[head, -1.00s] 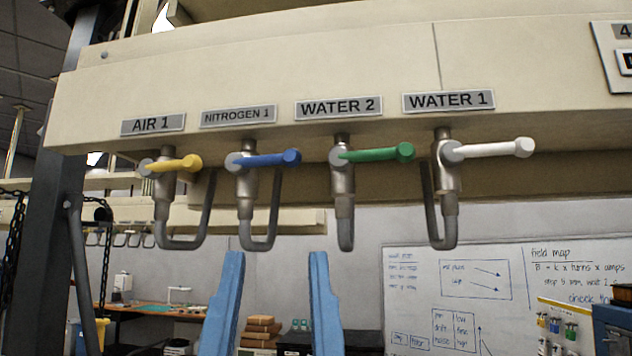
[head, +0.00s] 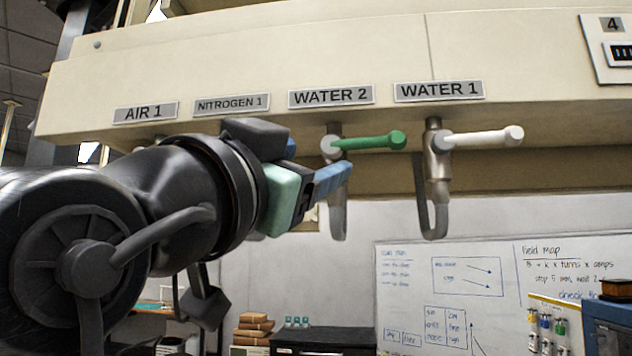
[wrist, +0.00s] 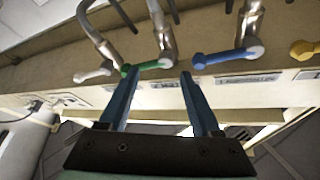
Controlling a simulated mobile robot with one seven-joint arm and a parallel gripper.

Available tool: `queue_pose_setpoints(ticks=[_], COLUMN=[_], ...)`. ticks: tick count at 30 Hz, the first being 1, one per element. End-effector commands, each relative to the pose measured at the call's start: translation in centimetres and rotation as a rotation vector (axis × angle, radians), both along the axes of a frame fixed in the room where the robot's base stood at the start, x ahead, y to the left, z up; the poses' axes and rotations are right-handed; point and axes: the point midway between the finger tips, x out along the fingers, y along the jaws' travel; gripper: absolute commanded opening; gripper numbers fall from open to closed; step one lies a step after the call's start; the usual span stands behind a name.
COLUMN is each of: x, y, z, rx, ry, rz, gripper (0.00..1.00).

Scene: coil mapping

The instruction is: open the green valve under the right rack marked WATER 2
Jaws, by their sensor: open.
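The green valve handle (head: 368,142) sticks out sideways to the right from its metal body under the WATER 2 plate (head: 331,95). In the wrist view the green handle (wrist: 145,67) lies across, just beyond the fingertips and between them. My gripper (head: 338,178) is in front of the lower part of that valve, left of and below the handle in the head view. In the wrist view its two blue fingers (wrist: 158,75) are spread apart with nothing between them. No contact with the handle can be made out. My arm hides the AIR 1 and NITROGEN 1 valves in the head view.
The white WATER 1 handle (head: 483,138) is close on the right of the green one. The blue handle (wrist: 228,57) and yellow handle (wrist: 304,50) show in the wrist view. The beige rack beam (head: 240,75) runs above. A whiteboard (head: 450,290) stands behind.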

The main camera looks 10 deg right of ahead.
Motion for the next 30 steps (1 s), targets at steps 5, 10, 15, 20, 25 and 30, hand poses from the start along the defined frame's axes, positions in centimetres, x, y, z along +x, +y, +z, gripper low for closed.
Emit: queue_pose_setpoints(ticks=[5, 10, 15, 20, 25, 30], x=[-1.7, -3.8, -4.9, -4.0, -1.8, 0.8], y=[-0.6, -1.3, -1.6, -2.6, -4.8, -7.3], z=[2.9, 4.1, 4.5, 4.6, 4.8, 4.9], rx=[0.225, 0.383, 0.447, 0.454, 0.452, 0.451], ry=[0.071, 0.119, 0.139, 0.143, 0.143, 0.142], rz=[-0.072, -0.129, -0.156, -0.162, -0.163, -0.163], gripper=[0.65, 0.65, 0.65, 0.65, 0.65, 0.65])
